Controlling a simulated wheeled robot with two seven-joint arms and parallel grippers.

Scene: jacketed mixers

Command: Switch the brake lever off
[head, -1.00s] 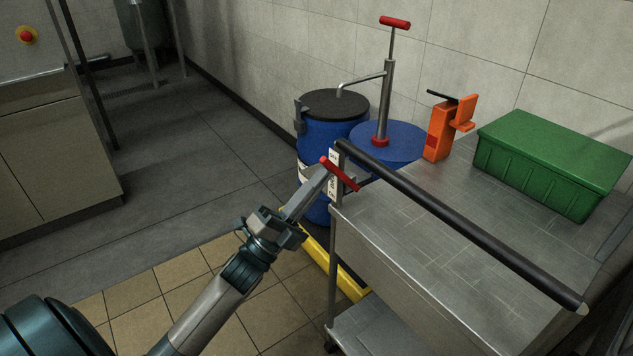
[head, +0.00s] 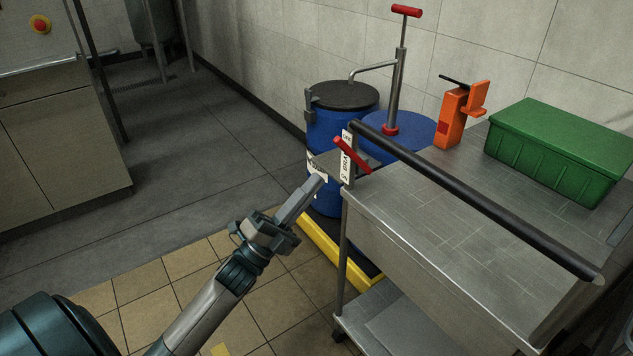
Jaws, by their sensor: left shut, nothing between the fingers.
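The brake lever (head: 352,155) is a short red bar on the near left corner of a steel cart (head: 440,215), at the end of its black push handle. It slopes down to the right across a white label (head: 346,166) with black lettering, only partly readable. My left gripper (head: 316,184) is shut and empty. Its tips are to the lower left of the lever, with a visible gap between them in the picture.
The black handle bar (head: 480,203) runs along the cart's near side. An orange tool (head: 453,120) and a green crate (head: 560,150) stand on the cart. Blue drums (head: 329,130), one with a hand pump (head: 396,85), stand behind on a yellow-edged pallet (head: 335,250). Floor at left is clear.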

